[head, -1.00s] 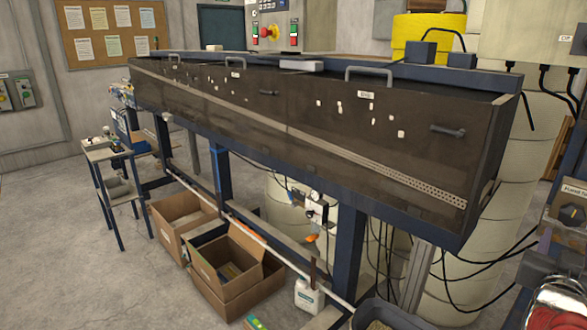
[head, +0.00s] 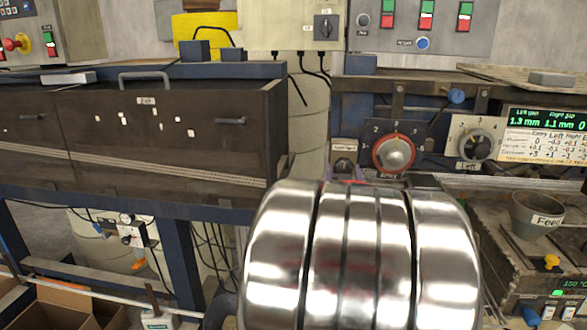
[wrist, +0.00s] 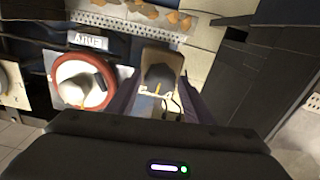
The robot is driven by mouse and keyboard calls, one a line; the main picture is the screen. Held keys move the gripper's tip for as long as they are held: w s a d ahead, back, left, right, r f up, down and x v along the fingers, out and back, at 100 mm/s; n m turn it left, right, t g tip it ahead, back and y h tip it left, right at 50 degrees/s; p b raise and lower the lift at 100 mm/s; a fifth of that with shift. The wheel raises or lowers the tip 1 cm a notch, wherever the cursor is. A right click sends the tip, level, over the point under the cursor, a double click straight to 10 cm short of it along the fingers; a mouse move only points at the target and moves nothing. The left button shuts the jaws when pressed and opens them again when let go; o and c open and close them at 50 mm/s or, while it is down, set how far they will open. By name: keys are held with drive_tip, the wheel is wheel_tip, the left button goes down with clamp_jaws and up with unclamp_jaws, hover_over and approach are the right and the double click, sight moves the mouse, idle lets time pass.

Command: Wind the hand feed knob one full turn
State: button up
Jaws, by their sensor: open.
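The hand feed knob (head: 343,167) is a small black knob on a beige plate, left of the red-ringed Entry dial (head: 394,153) in the head view. My shiny arm hides the area just below it. In the wrist view the knob (wrist: 160,76) has a pale pointer mark and sits on its beige plate between my fingers. My gripper (wrist: 160,88) is open, with one dark purple finger on each side of the knob. I cannot tell whether either finger touches it. The Entry dial (wrist: 82,82) is just left of the left finger.
The Left dial (head: 478,147) and a green display (head: 546,120) are farther right. A grey cup marked Feed (head: 537,215) stands at the right. A long dark covered box (head: 170,125) fills the left. A perforated strip (wrist: 125,30) runs near the dials in the wrist view.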

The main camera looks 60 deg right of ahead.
drive_tip(key=shift+x, duration=1.25)
drive_tip(key=shift+c, duration=0.7)
drive_tip(key=c, duration=0.6)
